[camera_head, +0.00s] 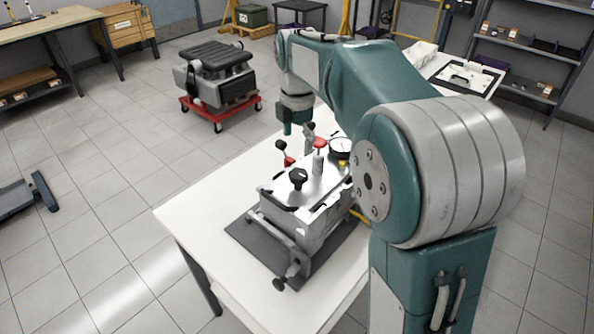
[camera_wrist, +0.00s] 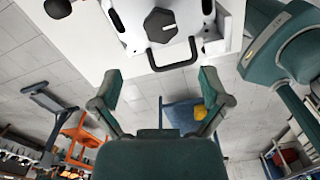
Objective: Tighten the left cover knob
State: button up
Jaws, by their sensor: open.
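The engine cover (camera_head: 318,181) is a pale metal plate on a block on the white table. A black knob (camera_head: 298,178) stands upright on its near part; another dark knob (camera_head: 280,145) shows at its far left edge. In the wrist view a black faceted knob (camera_wrist: 160,25) stands on the cover beside a black loop handle (camera_wrist: 172,62). I cannot tell which knob this matches in the head view. My gripper (camera_wrist: 161,84) is open and empty, its fingers apart and short of the knob. In the head view my gripper (camera_head: 290,128) hangs beyond the cover's far end.
Red-topped parts (camera_head: 320,143) and a dial gauge (camera_head: 340,148) stand up from the cover. The block rests on a dark mat (camera_head: 252,240). The table's left side is bare. A red cart (camera_head: 218,113) with an engine part stands on the floor behind.

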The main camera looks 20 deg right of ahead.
aim_at(298, 173)
notch_tip(298, 173, down, 9)
dwell(0.3)
jog(key=c, duration=1.1)
